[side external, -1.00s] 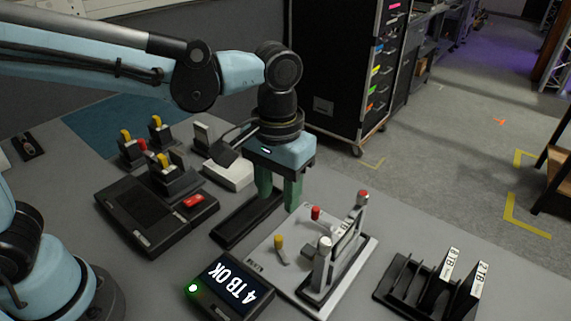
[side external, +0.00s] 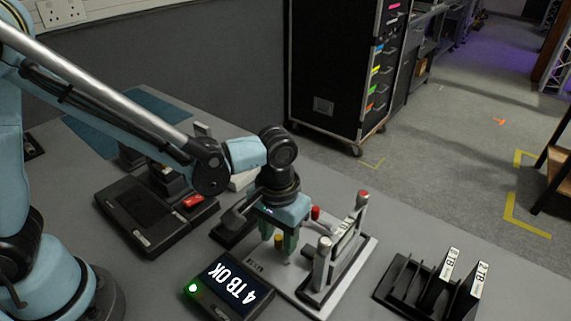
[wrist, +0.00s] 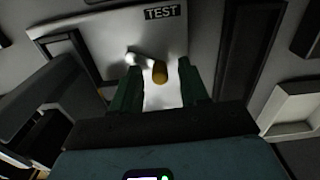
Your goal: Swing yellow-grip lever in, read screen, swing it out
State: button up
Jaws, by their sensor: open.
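The yellow-grip lever (side external: 279,241) stands on the light plate of the test stand (side external: 305,285). In the wrist view its yellow grip (wrist: 160,72) shows between the fingers, with a pale arm running left to a pivot and a TEST label on the plate behind. My gripper (side external: 279,245) is open with its green fingers down around the grip, one on each side; I cannot tell whether either touches it. It also shows in the wrist view (wrist: 160,88).
A red-grip lever (side external: 315,212) and an upright frame with white and red knobs (side external: 340,245) stand close right of my gripper. A black rack (side external: 400,285) holds labelled drives (side external: 465,292) at right. A dark console with a red button (side external: 193,202) lies left.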

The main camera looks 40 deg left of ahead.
grip_shut()
jog(key=shift+w+d+m, duration=0.15)
jog(key=shift+w+m, duration=0.05)
jog(key=shift+m, duration=0.45)
jog(key=shift+w+d+m, duration=0.1)
jog(key=shift+w+m, duration=0.05)
jog(key=shift+m, duration=0.5)
grip_release()
notch_tip(320, 180, up, 12)
dwell(0.4)
